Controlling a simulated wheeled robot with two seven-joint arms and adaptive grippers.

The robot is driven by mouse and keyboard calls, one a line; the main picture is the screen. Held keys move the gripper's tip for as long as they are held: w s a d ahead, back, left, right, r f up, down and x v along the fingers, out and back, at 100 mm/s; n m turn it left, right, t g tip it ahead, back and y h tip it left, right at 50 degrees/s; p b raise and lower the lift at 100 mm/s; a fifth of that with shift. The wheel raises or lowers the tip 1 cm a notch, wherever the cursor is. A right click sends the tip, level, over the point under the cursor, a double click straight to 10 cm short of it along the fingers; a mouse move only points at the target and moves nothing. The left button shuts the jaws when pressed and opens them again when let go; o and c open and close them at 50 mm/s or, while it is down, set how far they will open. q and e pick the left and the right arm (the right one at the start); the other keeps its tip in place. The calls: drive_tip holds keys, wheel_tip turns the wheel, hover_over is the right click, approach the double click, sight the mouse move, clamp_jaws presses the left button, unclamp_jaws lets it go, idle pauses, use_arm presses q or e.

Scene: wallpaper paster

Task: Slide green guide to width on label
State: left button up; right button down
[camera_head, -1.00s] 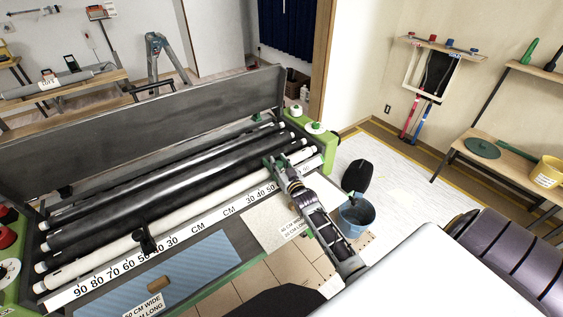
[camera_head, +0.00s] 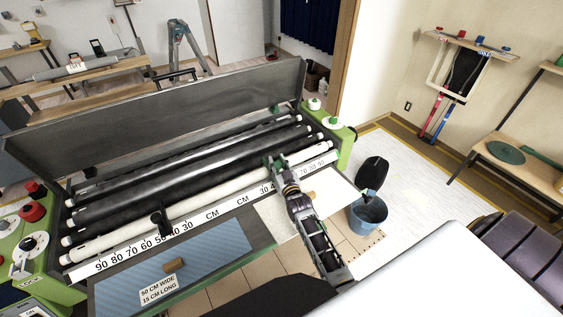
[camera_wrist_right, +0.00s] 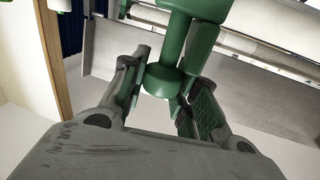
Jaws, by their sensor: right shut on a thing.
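The green guide (camera_wrist_right: 166,80) is a green post with a round end, seen close up in the right wrist view between my two finger pads. My right gripper (camera_head: 277,162) is shut on it at the right half of the white ruler strip (camera_head: 210,216). My gripper and arm cover the numbers between about 40 and 70 there, and mostly hide the guide in the head view. A label (camera_head: 159,289) reading "50 CM WIDE 15 CM LONG" lies on the blue striped sheet (camera_head: 205,262). My left gripper is not in view.
A black guide (camera_head: 158,222) stands on the left half of the ruler, near 50. Rollers (camera_head: 190,175) run behind the ruler. A white sheet (camera_head: 335,184) lies right of my arm, with a blue bucket (camera_head: 368,213) beyond it.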

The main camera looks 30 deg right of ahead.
drive_tip(key=c, duration=1.1)
unclamp_jaws()
drive_tip(key=shift+s+a, duration=0.25)
drive_tip(key=shift+s, duration=1.75)
drive_tip(key=shift+s+a, duration=0.2)
drive_tip(key=shift+s, duration=1.75)
drive_tip(key=shift+s+a, duration=0.25)
drive_tip(key=shift+s, duration=1.75)
